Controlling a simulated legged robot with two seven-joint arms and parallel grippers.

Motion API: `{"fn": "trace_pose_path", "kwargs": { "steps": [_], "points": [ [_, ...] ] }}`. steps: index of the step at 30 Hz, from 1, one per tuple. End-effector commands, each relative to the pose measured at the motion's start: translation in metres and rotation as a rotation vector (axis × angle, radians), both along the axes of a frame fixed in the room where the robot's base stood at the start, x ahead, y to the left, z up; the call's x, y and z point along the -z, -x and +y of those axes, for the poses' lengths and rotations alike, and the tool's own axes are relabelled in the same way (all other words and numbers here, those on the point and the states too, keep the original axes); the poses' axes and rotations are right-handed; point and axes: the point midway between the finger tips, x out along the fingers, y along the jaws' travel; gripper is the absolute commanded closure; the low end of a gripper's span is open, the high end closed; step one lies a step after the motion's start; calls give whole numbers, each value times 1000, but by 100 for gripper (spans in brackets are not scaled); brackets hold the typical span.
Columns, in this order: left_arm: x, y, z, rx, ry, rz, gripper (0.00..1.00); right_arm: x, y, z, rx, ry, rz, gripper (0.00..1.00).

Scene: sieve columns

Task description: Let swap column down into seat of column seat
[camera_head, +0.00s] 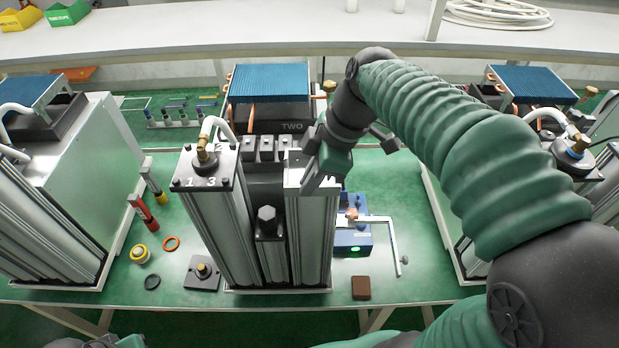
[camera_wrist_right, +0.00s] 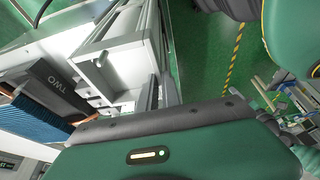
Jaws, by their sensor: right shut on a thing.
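My right gripper (camera_head: 320,178) is shut on the top of the swap column (camera_head: 312,240), a tall ribbed silver column on the right of the middle unit. The column looks upright. Its lower end is close to the unit's pale base (camera_head: 278,290); the seat itself is hidden, so I cannot tell whether the column touches it. A matching silver column (camera_head: 225,230) with a brass fitting stands to its left. In the right wrist view the pale unit (camera_wrist_right: 100,60) shows beyond the gripper. My left gripper (camera_head: 110,341) shows only as a sliver at the bottom edge.
A shorter dark-capped post (camera_head: 267,222) stands between the columns. A blue box (camera_head: 352,240) with a bent metal handle is close on the right. A brown block (camera_head: 361,287) lies in front. Similar units (camera_head: 90,180) stand at both sides.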

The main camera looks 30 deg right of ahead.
Motion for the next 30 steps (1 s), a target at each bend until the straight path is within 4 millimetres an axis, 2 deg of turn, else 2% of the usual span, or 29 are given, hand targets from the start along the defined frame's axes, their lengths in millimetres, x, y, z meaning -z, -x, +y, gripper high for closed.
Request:
{"fn": "trace_pose_path", "kwargs": {
  "steps": [1, 6, 17, 20, 23, 30],
  "points": [
    [0, 0, 0, 0, 0, 0, 100, -1, -1, 0, 0, 0, -5, 90],
    [0, 0, 0, 0, 0, 0, 100, -1, -1, 0, 0, 1, -3, 67],
    [1, 0, 0, 0, 0, 0, 100, -2, 0, -1, -1, 0, 2, 67],
    [4, 0, 0, 0, 0, 0, 100, -15, 2, -5, 0, 1, -2, 67],
    [7, 0, 0, 0, 0, 0, 100, -39, 8, -12, 1, 3, -4, 67],
    [10, 0, 0, 0, 0, 0, 100, -107, 23, -31, 2, 3, -5, 67]
  ]
}}
